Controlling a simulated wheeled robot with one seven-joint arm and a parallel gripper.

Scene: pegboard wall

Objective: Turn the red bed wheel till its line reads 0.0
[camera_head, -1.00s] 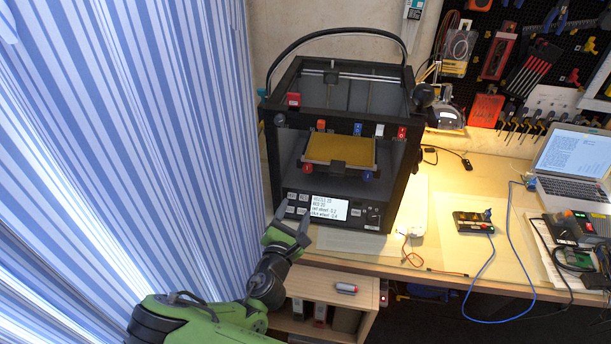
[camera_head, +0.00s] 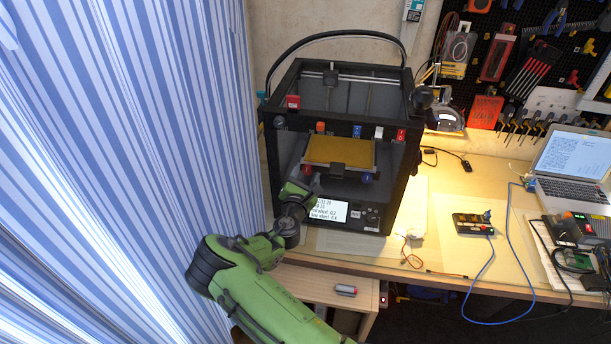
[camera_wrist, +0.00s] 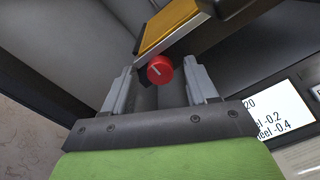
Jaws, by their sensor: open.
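The red bed wheel (camera_wrist: 160,69) shows in the wrist view under the front of the yellow print bed (camera_wrist: 168,26), with a pale line on its face. My gripper (camera_wrist: 163,78) is open, with one finger on each side of the wheel; I cannot tell whether either finger touches it.
A blue wheel (camera_head: 367,177) sits under the bed's right side. The printer's dark frame stands close around my gripper. A striped curtain (camera_head: 130,120) hangs at the left. The wooden table (camera_head: 440,255) holds a small dark box (camera_head: 473,223) and a laptop (camera_head: 570,165) farther right.

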